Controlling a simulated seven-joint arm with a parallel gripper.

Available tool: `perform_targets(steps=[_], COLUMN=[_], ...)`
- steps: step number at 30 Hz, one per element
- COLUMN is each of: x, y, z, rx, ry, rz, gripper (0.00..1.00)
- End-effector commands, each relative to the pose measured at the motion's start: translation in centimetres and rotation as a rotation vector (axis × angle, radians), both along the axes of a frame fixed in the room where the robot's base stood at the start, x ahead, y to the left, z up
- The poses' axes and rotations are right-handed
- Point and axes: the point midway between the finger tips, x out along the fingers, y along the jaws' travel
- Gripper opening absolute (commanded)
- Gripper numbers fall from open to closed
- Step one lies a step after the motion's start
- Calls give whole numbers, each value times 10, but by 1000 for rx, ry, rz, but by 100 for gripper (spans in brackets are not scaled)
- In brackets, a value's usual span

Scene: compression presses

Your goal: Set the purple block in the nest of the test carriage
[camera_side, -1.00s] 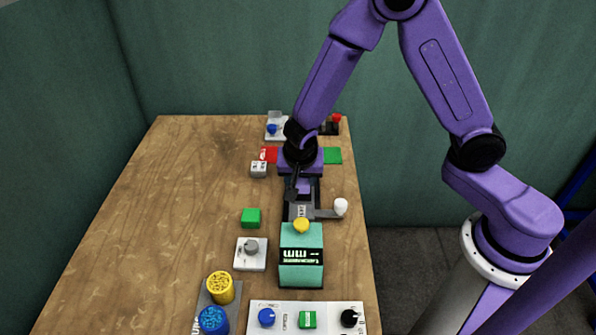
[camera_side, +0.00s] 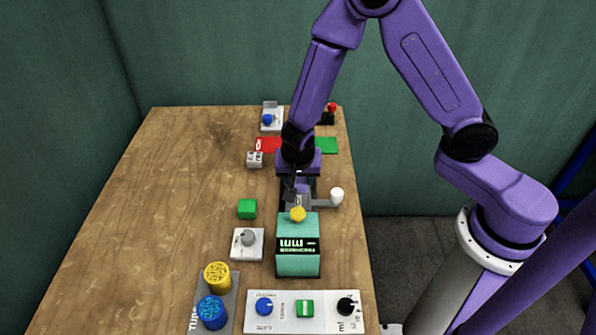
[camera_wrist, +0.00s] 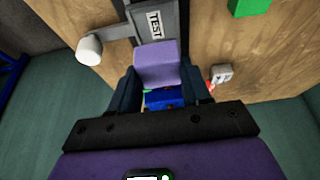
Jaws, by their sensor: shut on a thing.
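My gripper (camera_wrist: 158,88) is shut on the purple block (camera_wrist: 158,66), which sits between its two dark fingers in the wrist view. In the side view my gripper (camera_side: 295,188) points down behind the teal press (camera_side: 298,262), and the block is mostly hidden there. The test carriage (camera_wrist: 155,24), grey with a "TEST" label, lies just beyond the block in the wrist view. Its arm with a white knob (camera_side: 337,195) sticks out to the right in the side view. The nest is covered from view. I cannot tell whether the block touches the carriage.
A green block (camera_side: 247,208) and a grey-knob box (camera_side: 248,244) stand left of the press. Yellow (camera_side: 217,276) and blue (camera_side: 212,312) cylinders are at front left. Red (camera_side: 268,145) and green (camera_side: 326,145) pads lie behind my gripper. The table's left side is clear.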

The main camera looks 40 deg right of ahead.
Motion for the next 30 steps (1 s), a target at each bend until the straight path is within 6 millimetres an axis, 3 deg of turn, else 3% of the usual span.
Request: perform_targets(steps=[13,30], x=[0,0], y=[0,0], z=[-35,-41], rx=[0,1], ry=[2,0], rz=[1,0], gripper=[19,19])
